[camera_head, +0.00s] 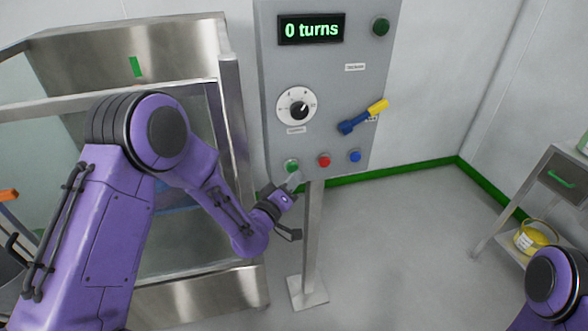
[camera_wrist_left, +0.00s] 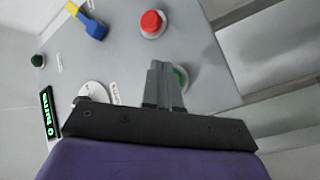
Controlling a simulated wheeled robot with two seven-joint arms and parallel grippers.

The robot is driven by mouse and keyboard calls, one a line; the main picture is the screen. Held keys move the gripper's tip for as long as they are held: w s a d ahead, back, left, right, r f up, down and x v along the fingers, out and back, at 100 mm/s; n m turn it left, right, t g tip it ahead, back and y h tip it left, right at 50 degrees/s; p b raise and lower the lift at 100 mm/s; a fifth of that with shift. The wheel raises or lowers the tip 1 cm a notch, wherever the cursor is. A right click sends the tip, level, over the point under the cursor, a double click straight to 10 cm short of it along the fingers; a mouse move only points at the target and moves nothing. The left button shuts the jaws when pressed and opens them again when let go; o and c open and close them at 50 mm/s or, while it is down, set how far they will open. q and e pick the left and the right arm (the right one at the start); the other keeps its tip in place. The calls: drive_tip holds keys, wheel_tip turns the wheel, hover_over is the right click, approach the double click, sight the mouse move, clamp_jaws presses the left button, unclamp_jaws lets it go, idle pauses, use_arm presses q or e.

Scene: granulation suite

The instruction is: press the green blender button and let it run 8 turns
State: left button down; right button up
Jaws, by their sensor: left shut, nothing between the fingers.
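The grey control panel (camera_head: 345,70) stands on a post, and its display (camera_head: 311,29) reads "0 turns". The green button (camera_head: 292,166) is at the panel's lower left, left of a red button (camera_head: 324,160) and a blue button (camera_head: 355,156). My left gripper (camera_head: 293,181) is shut and empty, with its fingertips just below the green button in the head view. In the left wrist view the shut fingers (camera_wrist_left: 164,85) partly cover the green button (camera_wrist_left: 181,78). I cannot tell whether they touch it. My right gripper is out of view.
The panel also has a dial (camera_head: 297,105), a blue and yellow lever (camera_head: 362,117) and a dark green lamp (camera_head: 381,27). A steel-framed enclosure (camera_head: 232,110) stands close on the left. A steel cart (camera_head: 545,195) holding a yellow item (camera_head: 535,237) is at right. The floor between is clear.

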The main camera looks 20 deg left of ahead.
use_arm(q)
drive_tip(key=shift+w+a, duration=0.1)
drive_tip(key=shift+w+a, duration=0.15)
idle(0.3)
